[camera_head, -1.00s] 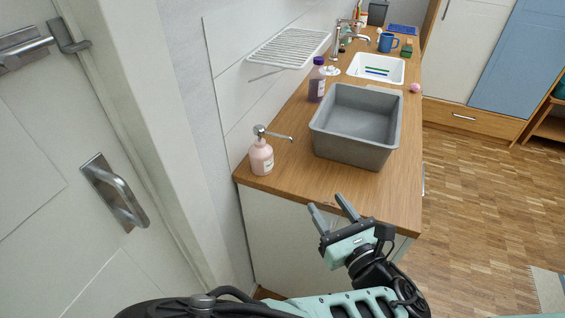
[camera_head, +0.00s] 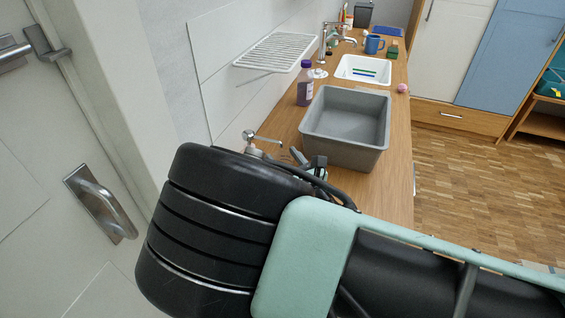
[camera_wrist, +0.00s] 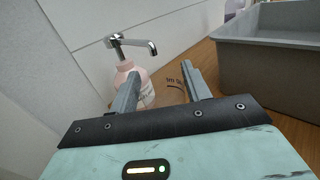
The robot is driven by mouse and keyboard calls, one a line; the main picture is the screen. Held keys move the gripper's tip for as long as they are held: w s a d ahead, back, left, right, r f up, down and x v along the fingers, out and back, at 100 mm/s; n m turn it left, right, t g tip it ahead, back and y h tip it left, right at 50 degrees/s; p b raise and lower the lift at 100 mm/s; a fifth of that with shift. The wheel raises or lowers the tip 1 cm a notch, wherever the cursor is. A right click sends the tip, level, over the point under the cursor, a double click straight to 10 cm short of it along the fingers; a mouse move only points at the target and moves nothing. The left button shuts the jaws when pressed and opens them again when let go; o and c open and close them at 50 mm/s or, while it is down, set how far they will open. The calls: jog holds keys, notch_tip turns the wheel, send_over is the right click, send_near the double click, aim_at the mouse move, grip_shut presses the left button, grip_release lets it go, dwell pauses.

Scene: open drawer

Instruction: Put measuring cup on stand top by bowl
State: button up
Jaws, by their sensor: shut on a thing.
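The measuring cup (camera_wrist: 174,88) looks clear, with small dark markings, and shows faintly between my fingers in the wrist view. My gripper (camera_wrist: 161,76) is shut on it, with the fingers spaced apart by its width. The cup's outline is hard to make out. In the head view my gripper (camera_head: 307,158) is mostly hidden behind my arm, over the near end of the wooden counter top (camera_head: 398,165). A grey rectangular tub (camera_head: 345,145), the only bowl-like thing I can see, stands on the counter. In the wrist view the tub (camera_wrist: 270,65) is right of my fingers.
A pink soap pump bottle (camera_wrist: 127,72) stands just beyond my left finger, its spout (camera_wrist: 137,43) above it. A purple bottle (camera_head: 306,85) stands behind the tub. A wall rack (camera_head: 279,50) hangs over the counter's left side. A white sink (camera_head: 363,69) lies farther back.

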aim_at(282, 166)
jog(key=shift+w+a+f, duration=0.1)
jog(key=shift+w+a, duration=0.15)
jog(key=shift+w, duration=0.4)
jog(key=shift+s+f+p, duration=0.1)
jog(key=shift+f+p, duration=0.45)
jog(key=shift+f, duration=1.15)
jog(key=shift+f, duration=0.1)
jog(key=o, duration=1)
jog(key=shift+r, duration=0.25)
jog(key=b+v, duration=0.2)
jog(key=v, duration=1)
jog(key=shift+f+b, duration=0.1)
jog(key=shift+b, duration=0.2)
